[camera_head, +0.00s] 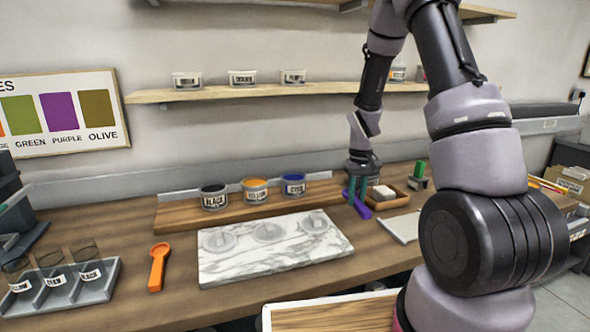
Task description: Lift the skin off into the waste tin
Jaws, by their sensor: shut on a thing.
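My gripper (358,200) is at the back right of the bench and points down. It is shut on a purple bar-shaped thing (362,209), seen small and partly hidden by the fingers. To its left, three open ink tins stand on a wooden board: black (214,199), yellow with orange ink (255,191) and blue (293,186). A skin on any of the inks is too small to make out. I cannot tell which container is the waste tin.
An orange scoop (158,266) and a grey rack (105,284) of glasses are left. A wooden tray (400,200) with a white block (383,192) is beside my gripper.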

